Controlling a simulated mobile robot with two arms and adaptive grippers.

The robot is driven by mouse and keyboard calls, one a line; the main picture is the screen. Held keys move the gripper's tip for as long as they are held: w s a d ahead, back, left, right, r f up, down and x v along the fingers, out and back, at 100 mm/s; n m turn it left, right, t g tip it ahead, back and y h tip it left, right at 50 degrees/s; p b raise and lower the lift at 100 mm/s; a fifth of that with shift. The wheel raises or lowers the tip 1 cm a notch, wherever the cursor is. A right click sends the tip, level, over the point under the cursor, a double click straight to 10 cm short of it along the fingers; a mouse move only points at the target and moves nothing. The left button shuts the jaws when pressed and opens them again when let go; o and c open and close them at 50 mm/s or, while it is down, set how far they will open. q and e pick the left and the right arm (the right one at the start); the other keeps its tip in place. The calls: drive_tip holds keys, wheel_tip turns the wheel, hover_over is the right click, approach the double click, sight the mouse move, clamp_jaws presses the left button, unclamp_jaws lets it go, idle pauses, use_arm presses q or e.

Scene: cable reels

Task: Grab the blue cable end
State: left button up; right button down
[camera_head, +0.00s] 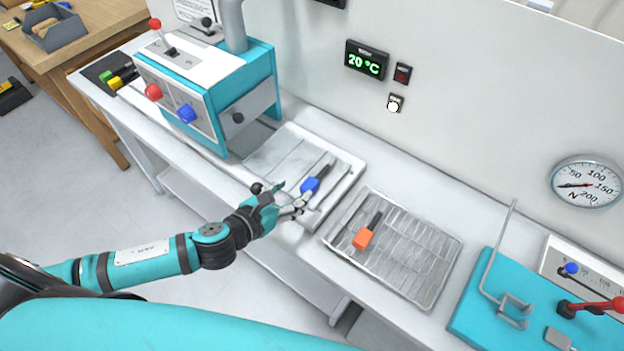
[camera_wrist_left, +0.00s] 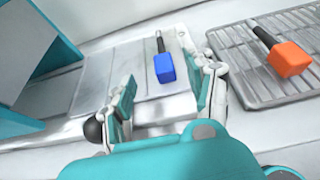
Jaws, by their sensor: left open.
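The blue piece with a dark stem (camera_head: 310,185), which fits the blue cable end, lies on a pale slotted tray (camera_head: 345,183) on the bench. It also shows in the left wrist view (camera_wrist_left: 164,68), its stem pointing away from me. My left gripper (camera_head: 292,200) is open and empty at the tray's near edge, close to the blue piece. In the left wrist view, its fingers (camera_wrist_left: 165,88) are spread, with the blue piece beyond them and between them in the picture. I see no contact. My right gripper is not in view.
An orange piece with a dark stem (camera_head: 363,237) lies on a metal rack (camera_head: 425,262) to the right. A teal machine (camera_head: 262,75) with colored knobs stands behind left. A teal plate with a bent rod (camera_head: 487,275) is at far right. The wall bounds the back.

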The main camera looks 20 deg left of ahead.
sight(311, 182)
use_arm(q)
drive_tip(key=x, duration=0.3)
drive_tip(key=shift+d, duration=0.1)
drive_tip(key=shift+f+p+x, duration=0.25)
drive_tip(key=shift+p+x, duration=0.6)
drive_tip(key=shift+x, duration=1.75)
drive_tip(key=shift+s, duration=0.2)
drive_tip(key=shift+c, duration=0.2)
clamp_jaws()
